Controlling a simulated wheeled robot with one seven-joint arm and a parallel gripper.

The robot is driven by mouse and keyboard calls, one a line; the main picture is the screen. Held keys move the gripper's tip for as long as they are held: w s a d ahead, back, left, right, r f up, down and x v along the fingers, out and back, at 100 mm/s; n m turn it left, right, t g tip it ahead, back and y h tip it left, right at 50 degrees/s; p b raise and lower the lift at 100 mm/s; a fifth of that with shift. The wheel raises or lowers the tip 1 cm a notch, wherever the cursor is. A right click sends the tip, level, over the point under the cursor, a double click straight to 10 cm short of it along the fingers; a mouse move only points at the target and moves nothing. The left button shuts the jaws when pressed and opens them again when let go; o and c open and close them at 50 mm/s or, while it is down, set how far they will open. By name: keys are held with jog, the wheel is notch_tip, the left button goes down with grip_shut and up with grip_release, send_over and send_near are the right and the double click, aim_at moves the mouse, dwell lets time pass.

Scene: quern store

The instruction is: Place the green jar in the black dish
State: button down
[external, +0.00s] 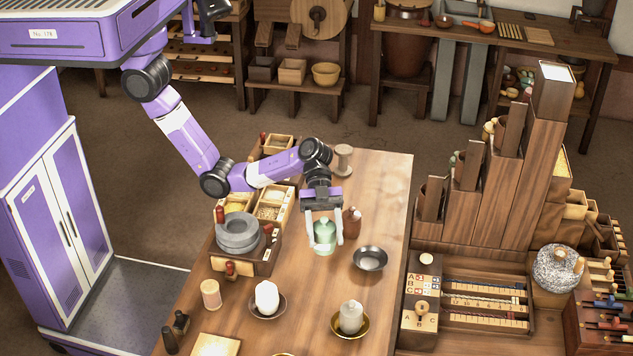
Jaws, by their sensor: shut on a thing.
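My gripper (324,241) points down over the table, with its two pale fingers on either side of the green jar (323,232). It is shut on the jar, which is upright and has a pointed lid. Whether the jar's base touches the table is hard to tell. A black dish (370,259), dark grey and shiny, sits empty on the table, just right of and nearer than the jar.
A brown jar (352,223) stands close behind the green jar. A stone quern (238,233) is at the left. A white lump in a dark dish (268,311) and a pale jar in a gold dish (349,334) stand nearer. The table's right side (390,195) is clear.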

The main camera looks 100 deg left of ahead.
jog(key=shift+s+d+r, duration=0.2)
jog(key=shift+s+d, duration=0.05)
jog(key=shift+d, duration=0.25)
jog(key=shift+w+a+f+p, duration=0.15)
jog(key=shift+w+f+p, duration=0.25)
jog(key=shift+f, duration=0.1)
jog(key=r+n+t+y+p, duration=0.1)
jog(key=r+n+t+y, duration=0.1)
jog(key=n+t+y, duration=0.95)
send_over(379, 263)
jog(key=n+g+y, duration=0.1)
jog(key=n+g, duration=0.1)
jog(key=n, duration=0.1)
notch_tip(379, 263, down, 20)
jog(key=shift+f+p, duration=0.1)
jog(key=shift+p, duration=0.2)
jog(key=shift+f, duration=0.15)
jog(key=c, duration=0.5)
grip_release()
